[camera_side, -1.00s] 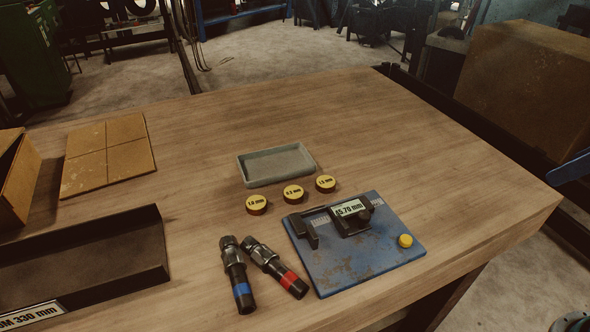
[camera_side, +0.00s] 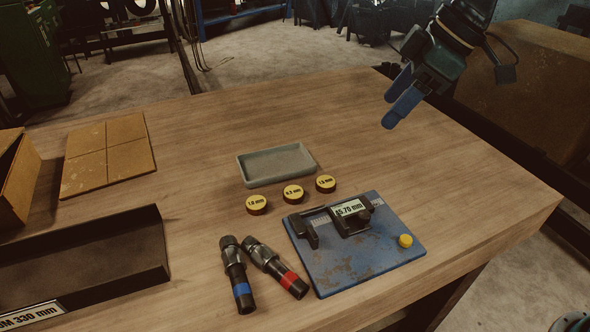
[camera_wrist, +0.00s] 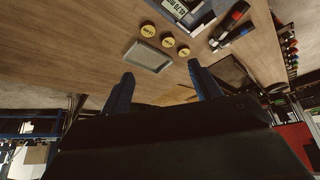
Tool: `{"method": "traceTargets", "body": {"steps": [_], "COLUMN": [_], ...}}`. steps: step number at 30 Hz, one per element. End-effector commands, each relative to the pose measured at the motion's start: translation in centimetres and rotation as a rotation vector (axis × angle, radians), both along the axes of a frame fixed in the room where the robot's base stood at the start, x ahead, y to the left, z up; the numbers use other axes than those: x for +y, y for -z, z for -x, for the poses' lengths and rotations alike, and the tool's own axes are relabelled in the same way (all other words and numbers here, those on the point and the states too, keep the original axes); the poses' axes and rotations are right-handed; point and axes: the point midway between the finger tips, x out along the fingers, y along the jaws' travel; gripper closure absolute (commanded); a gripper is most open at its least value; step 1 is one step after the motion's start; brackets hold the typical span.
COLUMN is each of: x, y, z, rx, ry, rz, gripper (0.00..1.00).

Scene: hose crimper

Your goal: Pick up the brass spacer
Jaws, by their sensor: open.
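Three round spacers with yellow labelled tops sit in a slanting row on the wooden table: the left spacer (camera_side: 256,204), the middle spacer (camera_side: 293,194) and the right spacer (camera_side: 325,183). The frames do not single out one as the brass spacer. In the wrist view the spacers (camera_wrist: 168,42) lie beyond the fingertips, beside the grey tray (camera_wrist: 147,57). My gripper (camera_side: 389,111) has blue fingers, spread apart and empty. It hangs above the far right part of the table, well away from the spacers. The fingers also show in the wrist view (camera_wrist: 160,72).
A shallow grey tray (camera_side: 276,166) lies behind the spacers. A dark bin (camera_side: 90,262) stands at left.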

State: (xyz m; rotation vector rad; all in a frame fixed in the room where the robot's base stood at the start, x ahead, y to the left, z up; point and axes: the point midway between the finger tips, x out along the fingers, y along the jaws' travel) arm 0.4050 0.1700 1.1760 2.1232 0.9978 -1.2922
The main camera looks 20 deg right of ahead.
Motion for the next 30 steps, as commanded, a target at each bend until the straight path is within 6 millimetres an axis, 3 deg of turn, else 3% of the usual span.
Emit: {"method": "traceTargets", "body": {"steps": [9,16,21,30], "x": [6.8,11.1,12.7,13.1], "y": [3.7,6.6,7.9,8.3], "z": [-4.9,-7.1,-7.7,-7.8], "rx": [0.002,-0.005,-0.008,-0.010], "ry": [-0.255,-0.413,-0.475,-0.489], "rz": [-0.020,-0.041,-0.050,-0.052], "gripper": [0.37,0.37,0.37,0.37]}}
